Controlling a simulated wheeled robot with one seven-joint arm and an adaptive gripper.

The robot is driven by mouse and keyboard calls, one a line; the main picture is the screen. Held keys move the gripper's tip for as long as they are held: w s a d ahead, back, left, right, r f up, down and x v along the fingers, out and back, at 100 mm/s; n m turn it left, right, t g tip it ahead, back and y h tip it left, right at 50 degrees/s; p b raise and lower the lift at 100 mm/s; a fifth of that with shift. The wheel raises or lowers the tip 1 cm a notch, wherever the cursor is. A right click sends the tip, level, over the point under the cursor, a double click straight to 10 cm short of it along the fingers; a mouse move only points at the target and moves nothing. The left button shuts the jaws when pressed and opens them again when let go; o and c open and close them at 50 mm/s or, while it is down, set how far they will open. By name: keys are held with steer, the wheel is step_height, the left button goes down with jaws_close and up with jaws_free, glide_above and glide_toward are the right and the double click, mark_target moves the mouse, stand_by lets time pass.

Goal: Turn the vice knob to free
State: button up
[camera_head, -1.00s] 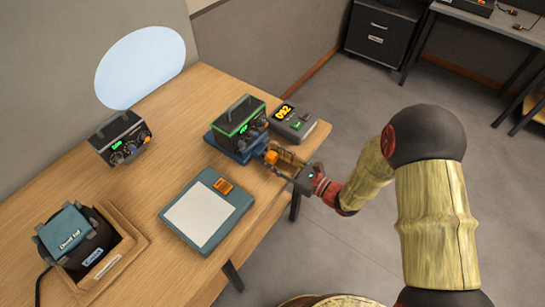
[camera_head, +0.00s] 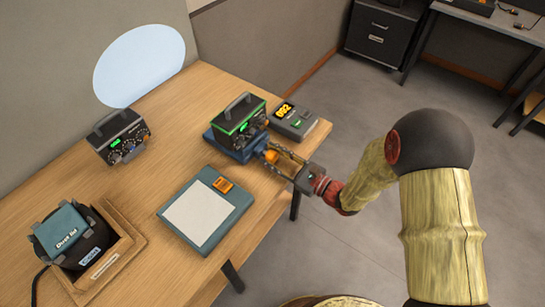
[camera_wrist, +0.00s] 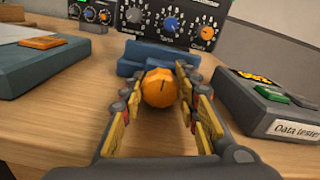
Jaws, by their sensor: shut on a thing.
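The vice (camera_head: 232,145) is blue and sits near the table's front edge, with a black fader box (camera_head: 240,122) with a green-lit edge held on it. In the head view the knob (camera_head: 271,155) shows between the fingers. No marks around the knob are readable.
A data tester (camera_head: 293,120) stands right of the vice, close to my gripper in the wrist view. A teal pad with a white panel (camera_head: 197,218) lies to the left.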

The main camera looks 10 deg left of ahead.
steer(key=o, duration=1.2)
steer(key=shift+c, duration=0.2)
steer(key=shift+d, duration=0.1)
steer(key=v, duration=1.1)
steer(key=shift+s+d, duration=0.2)
steer(key=shift+d, duration=0.15)
steer(key=shift+f, duration=0.2)
